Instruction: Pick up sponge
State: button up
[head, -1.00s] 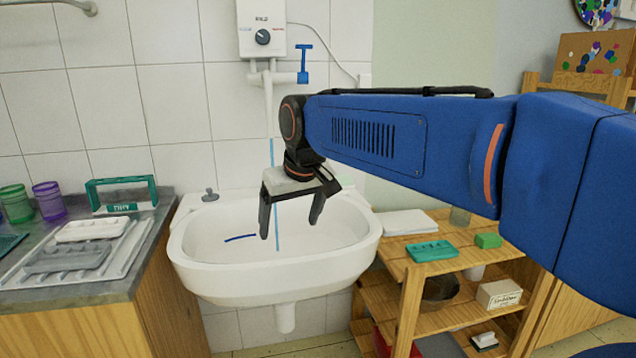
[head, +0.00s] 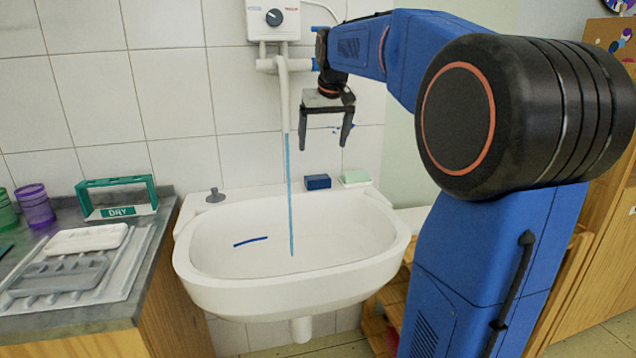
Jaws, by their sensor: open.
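My gripper (head: 323,143) is open and empty, its two fingers pointing down. In the head view it hangs in front of the tiled wall, above the back rim of the white sink (head: 200,287). A small dark blue block (head: 318,181), which looks like a sponge, lies on that back rim, below the fingertips and apart from them. A pale green and white block (head: 355,178) lies just to its right. I cannot tell for sure which of the two is the sponge.
A thin blue water stream (head: 290,200) falls from the heater (head: 273,20) spout into the sink, left of my gripper. A dark blue streak (head: 250,241) marks the basin. The left counter (head: 112,312) holds a green DRY rack (head: 118,198), a tray and cups.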

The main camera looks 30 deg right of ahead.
send_over(318, 177)
jog(key=s+a, duration=0.1)
jog(key=s, duration=0.1)
jog(key=f, duration=0.9)
jog(key=shift+s, duration=0.2)
jog(key=shift+x, duration=2.7)
jog(key=shift+d+r, duration=0.1)
jog(key=shift+d, duration=0.05)
jog(key=c, duration=1.1)
